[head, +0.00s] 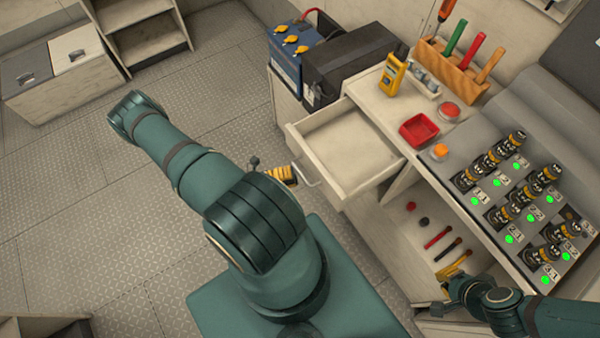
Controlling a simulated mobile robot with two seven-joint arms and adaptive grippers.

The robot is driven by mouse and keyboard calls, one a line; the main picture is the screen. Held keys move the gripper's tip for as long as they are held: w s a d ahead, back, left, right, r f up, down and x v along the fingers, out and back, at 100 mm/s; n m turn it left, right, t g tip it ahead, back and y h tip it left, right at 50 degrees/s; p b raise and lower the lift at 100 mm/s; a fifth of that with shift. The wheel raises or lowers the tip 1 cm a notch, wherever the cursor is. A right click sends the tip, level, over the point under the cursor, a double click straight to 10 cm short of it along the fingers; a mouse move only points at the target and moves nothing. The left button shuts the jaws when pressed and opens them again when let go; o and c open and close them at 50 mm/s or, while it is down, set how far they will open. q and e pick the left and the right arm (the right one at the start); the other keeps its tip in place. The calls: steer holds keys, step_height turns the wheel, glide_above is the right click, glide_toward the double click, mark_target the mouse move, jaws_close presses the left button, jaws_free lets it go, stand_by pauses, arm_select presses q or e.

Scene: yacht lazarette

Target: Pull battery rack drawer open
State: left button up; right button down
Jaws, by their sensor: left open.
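The pale drawer (300,136) stands pulled out from the cabinet below the counter, and its inside looks empty. Its metal bar handle (308,178) shows on the front face. My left gripper (289,176), with yellow and black striped fingers, is open right beside the handle. I cannot tell whether the fingers touch or straddle the bar. My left upper arm hides the forearm behind it. My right gripper (459,261) is low at the right, by the cabinet front under the switch panel. Its finger gap is too small to read.
A blue battery (284,62) and a dark battery (350,62) sit behind the drawer. The counter holds a yellow meter (392,75), a red tray (418,130) and a tool rack (452,72). A sloped switch panel (480,165) is at right. The metal floor (90,210) at left is clear.

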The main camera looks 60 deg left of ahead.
arm_select(q)
steer(key=v, duration=0.8)
steer(key=shift+s+a, duration=0.15)
steer(key=shift+s, duration=0.2)
